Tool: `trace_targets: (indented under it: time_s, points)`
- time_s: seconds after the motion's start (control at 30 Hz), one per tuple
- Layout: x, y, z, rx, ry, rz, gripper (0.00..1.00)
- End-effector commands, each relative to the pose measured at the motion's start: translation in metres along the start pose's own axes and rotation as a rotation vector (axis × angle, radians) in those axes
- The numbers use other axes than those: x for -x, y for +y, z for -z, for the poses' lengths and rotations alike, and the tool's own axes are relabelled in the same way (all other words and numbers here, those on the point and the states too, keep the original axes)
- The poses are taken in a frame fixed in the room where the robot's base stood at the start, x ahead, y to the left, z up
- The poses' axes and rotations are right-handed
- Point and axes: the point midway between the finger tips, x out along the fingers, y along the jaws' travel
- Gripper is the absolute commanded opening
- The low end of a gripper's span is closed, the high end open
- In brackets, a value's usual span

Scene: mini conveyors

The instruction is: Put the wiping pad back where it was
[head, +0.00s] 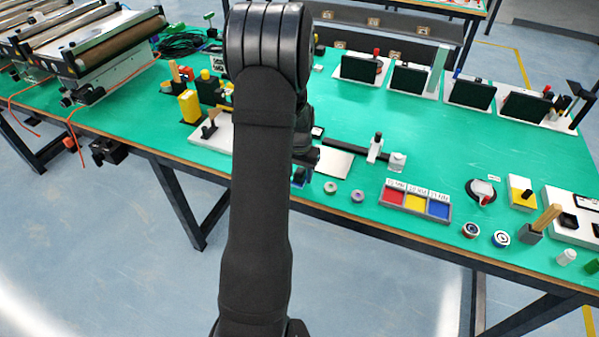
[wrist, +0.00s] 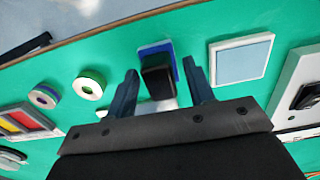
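What looks like the wiping pad, a black block-shaped grip (wrist: 157,78) over a blue pad with a white edge (wrist: 150,47), is in the middle of the wrist view. My gripper (wrist: 162,84) is open, with one finger on either side of the black grip and a narrow gap visible on each side. Whether the pad touches the table is unclear. A white-framed pale blue square plate (wrist: 241,60) lies to the right in the wrist view.
Two small rolls (wrist: 89,84) lie left of my gripper in the wrist view. Beyond them is a tray with red, yellow and blue compartments (head: 415,210). A white board with black parts (wrist: 290,90) is at the right. The table's front edge (head: 380,226) is close by.

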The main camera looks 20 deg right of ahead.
Motion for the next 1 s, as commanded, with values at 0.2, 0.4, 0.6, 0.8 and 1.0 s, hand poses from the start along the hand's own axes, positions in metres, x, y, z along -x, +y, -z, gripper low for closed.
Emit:
trace_targets:
  time_s: [0.2, 0.4, 0.6, 0.8, 1.0]
  points:
    - [0.002, 0.0, 0.0, 0.0, 0.001, 0.0, 0.48]
    - [0.028, 0.0, 0.001, 0.0, 0.005, 0.001, 0.48]
    - [0.073, 0.0, 0.001, 0.0, 0.006, 0.002, 0.48]
    - [0.108, 0.0, 0.001, 0.0, 0.004, 0.001, 0.48]
    - [0.123, 0.0, 0.0, 0.0, 0.001, 0.0, 0.48]
